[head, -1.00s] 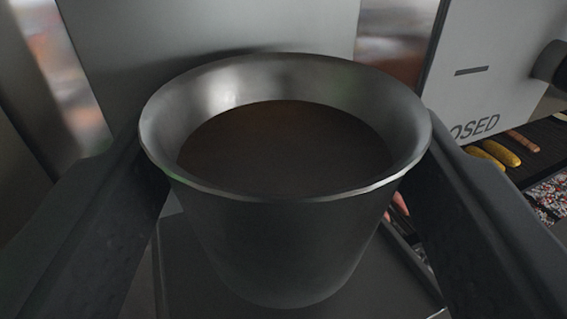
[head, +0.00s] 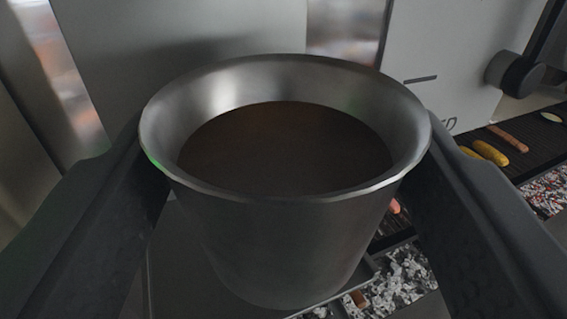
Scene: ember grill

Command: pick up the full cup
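The full cup (head: 280,245) is a dark metal cup with a wide flared rim, filled with dark brown liquid (head: 285,150). It fills the middle of the head view and looks upright. My gripper (head: 285,190) has one finger on each side of the cup, both pressed against its wall below the rim. It is shut on the cup. The cup's base shows above a grey flat surface (head: 180,275); I cannot tell the exact gap below it.
Behind the cup is a grey panel (head: 200,35). At right a light panel with a slot (head: 440,50) and a dark knob (head: 515,74) stands over a grill with sausages (head: 508,138) and yellow pieces (head: 490,153). Glowing coals (head: 545,195) and ashy coals (head: 405,275) lie below.

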